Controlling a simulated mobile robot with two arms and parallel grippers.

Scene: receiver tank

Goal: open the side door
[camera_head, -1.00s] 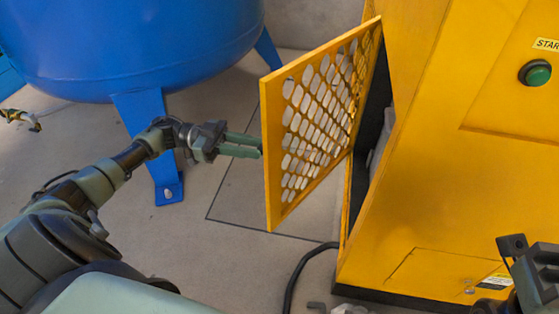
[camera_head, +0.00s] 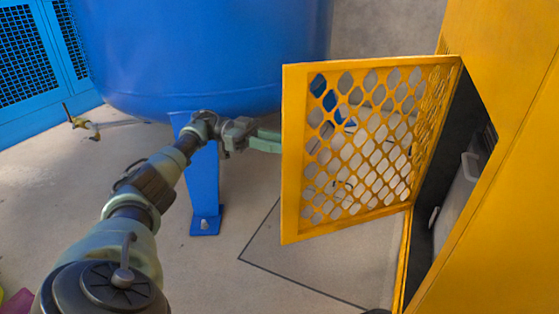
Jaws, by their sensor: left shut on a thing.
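The side door (camera_head: 291,190) is a yellow panel with a lattice of holes. It stands swung out from the yellow cabinet (camera_head: 500,225), hinged on its right side, with the dark opening (camera_head: 455,165) showing behind it. My left gripper (camera_head: 276,142) is at the door's free left edge, its green fingers reaching it from the left. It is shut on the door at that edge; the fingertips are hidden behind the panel. My right gripper is not in view.
A large blue tank (camera_head: 200,60) stands behind the door, with a blue leg (camera_head: 204,185) close to my left wrist. A blue mesh panel (camera_head: 30,60) is at the far left. Grey floor (camera_head: 230,275) is clear below the door.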

